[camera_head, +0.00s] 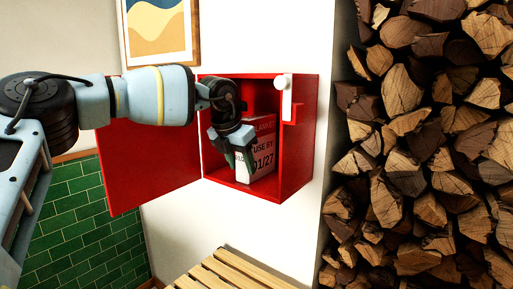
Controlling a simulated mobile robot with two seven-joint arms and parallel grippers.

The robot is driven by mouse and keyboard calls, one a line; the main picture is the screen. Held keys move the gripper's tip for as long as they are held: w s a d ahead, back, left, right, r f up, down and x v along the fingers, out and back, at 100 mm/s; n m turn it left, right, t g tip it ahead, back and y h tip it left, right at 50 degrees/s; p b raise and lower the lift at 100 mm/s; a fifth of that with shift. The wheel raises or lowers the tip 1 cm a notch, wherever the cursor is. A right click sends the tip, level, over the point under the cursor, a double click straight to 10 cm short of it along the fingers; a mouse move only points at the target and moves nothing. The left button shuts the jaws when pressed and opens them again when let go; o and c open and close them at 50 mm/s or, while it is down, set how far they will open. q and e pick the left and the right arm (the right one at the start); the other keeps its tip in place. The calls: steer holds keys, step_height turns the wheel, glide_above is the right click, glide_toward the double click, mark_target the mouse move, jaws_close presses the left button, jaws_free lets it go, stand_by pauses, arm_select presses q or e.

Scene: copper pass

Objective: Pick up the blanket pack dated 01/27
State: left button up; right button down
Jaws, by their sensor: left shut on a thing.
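A white and red blanket pack (264,158) marked "USE BY 01/27" stands in an open red wall cabinet (299,150). My left arm reaches in from the left across the open door. My left gripper (240,155) is inside the cabinet and shut on the left part of the pack, which it partly covers. The pack's lower edge is close to the cabinet floor; I cannot tell whether it touches. My right gripper is not in view.
The red cabinet door (150,145) hangs open to the left. A white handle-like piece (286,97) is at the cabinet's upper front. A slatted wooden bench (225,272) stands below. Stacked firewood (420,150) fills the right side. A framed picture (158,30) hangs above.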

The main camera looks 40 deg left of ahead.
arm_select(q)
steer(key=shift+c, duration=1.4)
steer(key=shift+r, duration=0.15)
steer(key=shift+r+p, duration=0.25)
steer(key=shift+p, duration=0.1)
steer(key=shift+w+r, duration=0.1)
steer(key=shift+r, duration=0.15)
steer(key=s+d+r+b, duration=0.3)
steer(key=s+d, duration=0.5)
steer(key=s, duration=0.6)
steer(key=shift+r, duration=0.65)
